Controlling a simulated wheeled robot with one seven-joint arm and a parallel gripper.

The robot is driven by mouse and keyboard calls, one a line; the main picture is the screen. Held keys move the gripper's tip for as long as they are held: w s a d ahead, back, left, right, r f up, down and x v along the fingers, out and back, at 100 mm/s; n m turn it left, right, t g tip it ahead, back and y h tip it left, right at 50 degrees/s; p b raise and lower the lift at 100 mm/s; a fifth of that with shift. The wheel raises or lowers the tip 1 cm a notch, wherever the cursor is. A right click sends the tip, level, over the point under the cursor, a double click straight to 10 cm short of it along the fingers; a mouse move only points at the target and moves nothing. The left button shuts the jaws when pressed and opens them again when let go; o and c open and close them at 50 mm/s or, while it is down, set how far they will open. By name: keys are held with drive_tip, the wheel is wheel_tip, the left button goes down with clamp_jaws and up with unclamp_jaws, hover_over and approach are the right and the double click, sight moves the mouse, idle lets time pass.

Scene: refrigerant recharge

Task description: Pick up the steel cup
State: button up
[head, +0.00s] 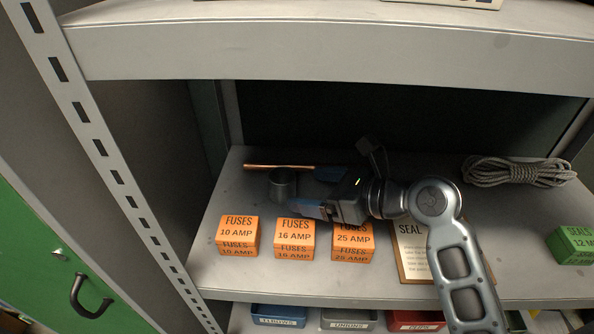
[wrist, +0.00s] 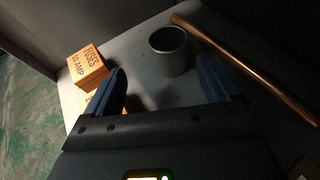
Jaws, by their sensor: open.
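The steel cup (head: 282,184) stands upright on the shelf, behind the 16 amp fuse box. In the wrist view the steel cup (wrist: 168,52) lies ahead of my jaws, roughly between the lines of the two fingers, with its open top visible. My gripper (head: 322,190) is open and reaches in from the right, its blue fingers pointing left toward the cup. In the wrist view my gripper (wrist: 165,88) shows both blue fingers spread apart with nothing between them. The cup appears apart from both fingers.
A copper pipe (head: 279,167) lies just behind the cup. Orange fuse boxes for 10 amp (head: 238,235), 16 amp (head: 294,239) and 25 amp (head: 352,241) line the front. A clipboard (head: 412,250), coiled rope (head: 518,171) and green seals box (head: 572,245) are to the right. Another shelf board (head: 330,55) is overhead.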

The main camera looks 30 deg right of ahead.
sight(294, 182)
drive_tip(key=shift+w+d+f, duration=0.15)
drive_tip(key=shift+w, duration=0.2)
drive_tip(key=shift+w+f, duration=0.1)
drive_tip(key=shift+w, duration=0.2)
drive_tip(key=shift+d+p+x, duration=0.1)
drive_tip(key=shift+p+x, duration=0.05)
drive_tip(key=shift+x, duration=1.55)
drive_tip(key=shift+d+p+x, duration=0.15)
drive_tip(key=shift+x, duration=1.55)
drive_tip(key=shift+w+f, duration=0.1)
drive_tip(key=shift+f, duration=0.05)
drive_tip(key=c, duration=1)
drive_tip(key=shift+c, duration=0.4)
